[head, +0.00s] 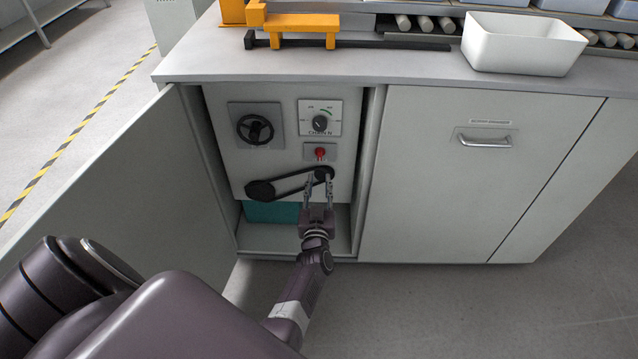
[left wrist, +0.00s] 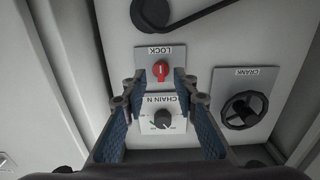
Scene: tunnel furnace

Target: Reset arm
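My left gripper (head: 319,178) is open in front of the cabinet's inner panel. In the head view its fingertips overlap the right end of the black chain loop (head: 284,186). No thing is seen held between the fingers. In the left wrist view, which shows the panel upside down, the open fingers (left wrist: 160,85) frame the red LOCK knob (left wrist: 160,71) and the CHAIN N dial (left wrist: 162,121). Whether the fingertips touch the panel cannot be told. My right gripper is not in view.
A black crank wheel (head: 255,129) sits at the panel's upper left. The cabinet door (head: 130,185) stands open on the left. A teal box (head: 270,212) lies low inside the cabinet. A white bin (head: 522,45) stands on the counter. The floor in front is clear.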

